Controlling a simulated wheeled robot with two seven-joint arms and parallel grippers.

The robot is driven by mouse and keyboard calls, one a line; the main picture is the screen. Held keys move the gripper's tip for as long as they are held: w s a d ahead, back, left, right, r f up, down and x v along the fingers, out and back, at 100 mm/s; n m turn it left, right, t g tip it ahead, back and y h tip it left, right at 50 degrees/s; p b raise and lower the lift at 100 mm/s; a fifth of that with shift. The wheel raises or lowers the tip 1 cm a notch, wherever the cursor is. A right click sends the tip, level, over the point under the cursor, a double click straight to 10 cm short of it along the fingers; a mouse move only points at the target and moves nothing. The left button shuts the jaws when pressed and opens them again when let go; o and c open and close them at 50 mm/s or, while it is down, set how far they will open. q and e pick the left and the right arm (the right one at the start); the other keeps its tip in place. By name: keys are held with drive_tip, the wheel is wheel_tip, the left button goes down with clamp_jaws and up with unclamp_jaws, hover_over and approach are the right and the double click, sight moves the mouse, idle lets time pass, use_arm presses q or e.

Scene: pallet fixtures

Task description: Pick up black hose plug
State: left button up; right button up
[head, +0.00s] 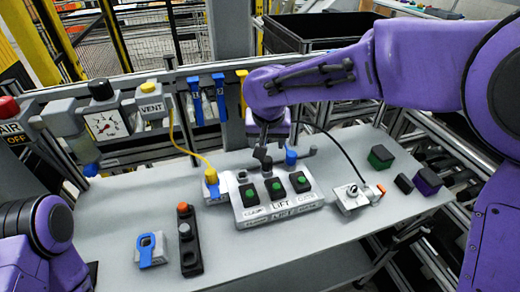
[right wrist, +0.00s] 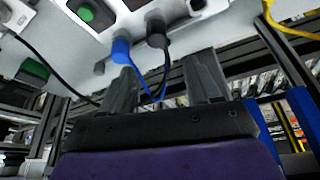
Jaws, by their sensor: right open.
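The black hose plug (head: 266,164) stands at the back edge of the grey LIFT control box (head: 282,214). In the right wrist view the black hose plug (right wrist: 157,32) has a dark hose and lies beyond the fingertips, between their lines. A blue hose plug (head: 290,158) stands beside it, also seen in the right wrist view (right wrist: 121,50). My right gripper (head: 266,136) points down just above and behind the black plug; its open fingers (right wrist: 166,66) hold nothing. In the head view the arm partly hides its fingers. Only my left arm shows, at lower left; its gripper is out of frame.
Left of the box are a yellow-cabled plug (head: 211,184), a black pendant (head: 189,240) and a blue-looped block (head: 150,249). Right of it are a grey fixture (head: 354,197) with a black cable and a green-topped block (head: 381,156). The table's front is clear.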

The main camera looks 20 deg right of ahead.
sight(268, 161)
drive_tip(key=x, duration=0.3)
drive_tip(key=p+x, duration=0.1)
drive_tip(key=x, duration=0.2)
drive_tip(key=s+p+x, duration=0.1)
drive_tip(key=x, duration=0.2)
drive_tip(key=shift+w+d+f, duration=0.1)
drive_tip(key=shift+f, duration=0.45)
drive_tip(key=shift+s+r, duration=0.1)
drive_tip(key=shift+s, duration=0.15)
use_arm(q)
drive_tip(key=shift+s+r, duration=0.2)
drive_tip(key=shift+r, duration=0.45)
drive_tip(key=shift+s+r, duration=0.15)
drive_tip(key=shift+r, duration=0.45)
use_arm(e)
drive_tip(key=shift+w, duration=0.1)
drive_tip(key=c, duration=1.1)
